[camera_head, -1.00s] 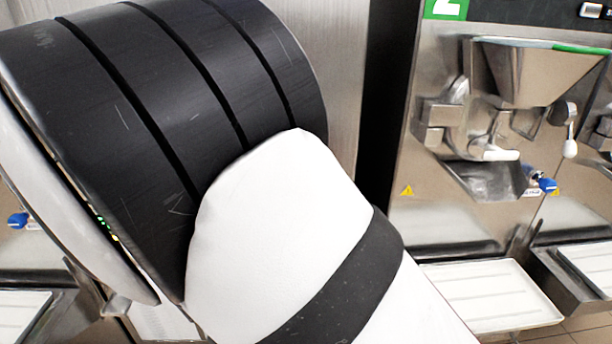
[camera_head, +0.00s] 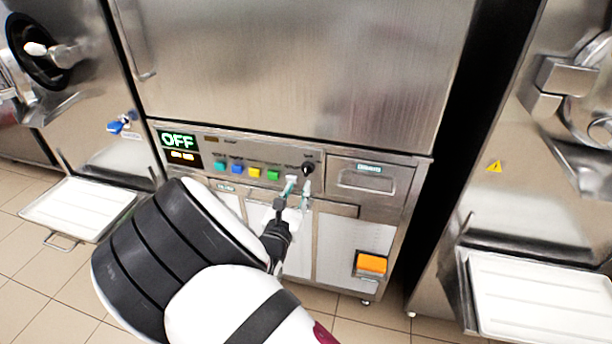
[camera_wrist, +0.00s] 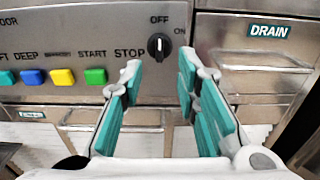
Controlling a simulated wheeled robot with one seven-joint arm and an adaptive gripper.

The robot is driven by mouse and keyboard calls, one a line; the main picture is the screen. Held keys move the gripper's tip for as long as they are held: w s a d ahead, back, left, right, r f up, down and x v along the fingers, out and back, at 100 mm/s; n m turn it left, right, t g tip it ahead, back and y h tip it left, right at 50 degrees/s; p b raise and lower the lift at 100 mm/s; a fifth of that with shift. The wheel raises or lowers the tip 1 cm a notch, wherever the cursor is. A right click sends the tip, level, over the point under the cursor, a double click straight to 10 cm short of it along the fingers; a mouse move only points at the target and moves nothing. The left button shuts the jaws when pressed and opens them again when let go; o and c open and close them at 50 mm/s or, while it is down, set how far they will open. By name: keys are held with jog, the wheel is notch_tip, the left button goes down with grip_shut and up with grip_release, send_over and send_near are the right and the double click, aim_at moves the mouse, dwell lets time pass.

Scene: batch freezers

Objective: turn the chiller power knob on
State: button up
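The chiller power knob (camera_wrist: 158,46) is a black round knob with a white pointer mark that stands upright, toward the OFF label; the ON label is to its upper right. It also shows in the head view (camera_head: 308,168), at the right end of the button row. The chiller display (camera_head: 177,141) reads OFF in green. My gripper (camera_wrist: 160,72) has teal-padded fingers spread apart with nothing between them. In the wrist view the knob appears just beyond and between the fingertips. In the head view the fingertips (camera_head: 298,187) are just below the knob; contact is not visible.
A row of teal, blue, yellow and green buttons (camera_wrist: 62,77) lies left of the knob. The DRAIN drawer (camera_wrist: 262,60) is to the right. An orange switch (camera_head: 372,263) sits lower on the chiller. Batch freezers with white trays (camera_head: 78,207) stand on both sides.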

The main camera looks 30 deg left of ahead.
aim_at(305, 172)
jog(key=x, duration=0.7)
jog(key=shift+w+b, duration=0.1)
jog(key=shift+b, duration=0.25)
jog(key=shift+c, duration=0.3)
grip_shut()
